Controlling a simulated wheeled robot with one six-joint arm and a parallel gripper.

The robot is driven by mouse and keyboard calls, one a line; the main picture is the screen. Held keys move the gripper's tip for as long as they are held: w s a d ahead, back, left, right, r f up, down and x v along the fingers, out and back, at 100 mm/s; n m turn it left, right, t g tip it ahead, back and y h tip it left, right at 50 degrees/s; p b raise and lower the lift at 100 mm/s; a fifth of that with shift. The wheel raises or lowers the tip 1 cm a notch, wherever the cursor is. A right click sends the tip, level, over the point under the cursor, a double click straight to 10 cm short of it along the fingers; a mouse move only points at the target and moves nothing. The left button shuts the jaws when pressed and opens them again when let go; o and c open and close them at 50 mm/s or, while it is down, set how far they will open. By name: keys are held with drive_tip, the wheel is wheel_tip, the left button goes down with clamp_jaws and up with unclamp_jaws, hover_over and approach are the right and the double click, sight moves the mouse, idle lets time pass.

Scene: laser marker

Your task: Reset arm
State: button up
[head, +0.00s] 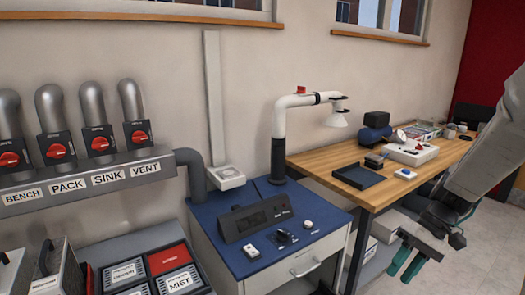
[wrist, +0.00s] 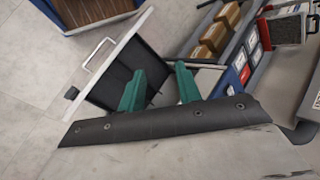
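My gripper (head: 415,257) hangs at the right of the head view, in front of the wooden workbench and pointing down, with two green fingers set apart. In the wrist view my gripper (wrist: 160,88) also shows its two green fingers apart, with nothing between them. The grey link of my arm reaches up to the right edge of the head view.
A blue-topped cabinet (head: 232,255) with a white fume arm (head: 290,102) stands centre. The wooden bench (head: 335,158) holds a black tray (head: 358,176) and white devices. An open drawer (wrist: 125,62) and boxes (wrist: 215,35) show in the wrist view. Floor at right is clear.

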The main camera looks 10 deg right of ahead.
drive_tip(key=s+a+r+t+h, duration=0.3)
drive_tip(key=s+a+r+h, duration=0.4)
drive_tip(key=s+a+r, duration=0.3)
drive_tip(key=s+r, duration=0.4)
drive_tip(key=s, duration=0.1)
drive_tip(key=shift+a+r+t, duration=0.2)
drive_tip(key=shift+r+t, duration=0.2)
